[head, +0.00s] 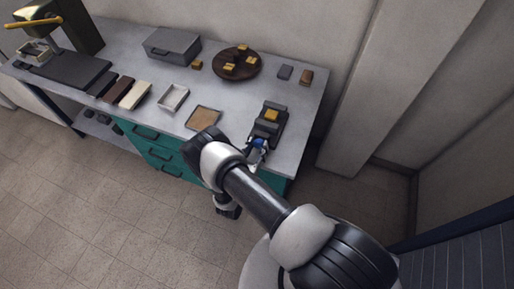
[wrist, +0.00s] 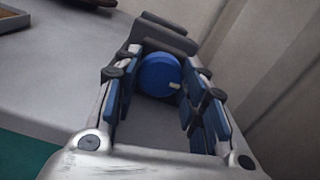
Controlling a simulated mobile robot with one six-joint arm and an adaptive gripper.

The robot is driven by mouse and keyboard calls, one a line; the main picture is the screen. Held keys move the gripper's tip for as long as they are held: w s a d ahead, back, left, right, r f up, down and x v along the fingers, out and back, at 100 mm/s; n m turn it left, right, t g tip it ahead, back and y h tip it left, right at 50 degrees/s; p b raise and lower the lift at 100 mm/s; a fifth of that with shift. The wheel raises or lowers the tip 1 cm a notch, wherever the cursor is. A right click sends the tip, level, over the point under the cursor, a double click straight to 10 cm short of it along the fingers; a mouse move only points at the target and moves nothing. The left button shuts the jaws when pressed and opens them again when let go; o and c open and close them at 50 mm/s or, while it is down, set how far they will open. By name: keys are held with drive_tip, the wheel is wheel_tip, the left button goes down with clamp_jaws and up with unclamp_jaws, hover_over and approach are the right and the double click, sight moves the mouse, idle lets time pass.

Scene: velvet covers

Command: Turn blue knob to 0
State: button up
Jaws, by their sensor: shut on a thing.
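The blue knob (wrist: 157,74) is a round disc on the front of a dark grey device (head: 270,128). A small white mark shows on its face, toward the lower right in the wrist view. My gripper (wrist: 165,68) has its blue-padded fingers on either side of the knob and is shut on it. In the head view my gripper (head: 256,150) is at the device's near end, and the knob is mostly hidden there. No scale numbers are readable.
The device stands near the right end of the grey table (head: 300,105). A brown-topped square tray (head: 203,118) lies to its left. A round dark board (head: 237,65) with several yellow blocks and a grey box (head: 171,44) are farther back. A wall rises behind.

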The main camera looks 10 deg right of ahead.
drive_tip(key=n+b, duration=0.3)
drive_tip(key=n, duration=0.1)
drive_tip(key=shift+f, duration=0.15)
drive_tip(key=n+b, duration=0.2)
drive_tip(key=n, duration=0.2)
drive_tip(key=shift+n+b, duration=0.3)
drive_tip(key=shift+b, duration=0.05)
drive_tip(key=n+b, duration=0.1)
drive_tip(key=n, duration=0.3)
drive_tip(key=shift+n+b, duration=0.3)
drive_tip(key=shift+b, duration=0.1)
drive_tip(key=shift+n+b, duration=0.55)
drive_tip(key=shift+n, duration=1.75)
drive_tip(key=o, duration=1)
drive_tip(key=shift+o, duration=0.3)
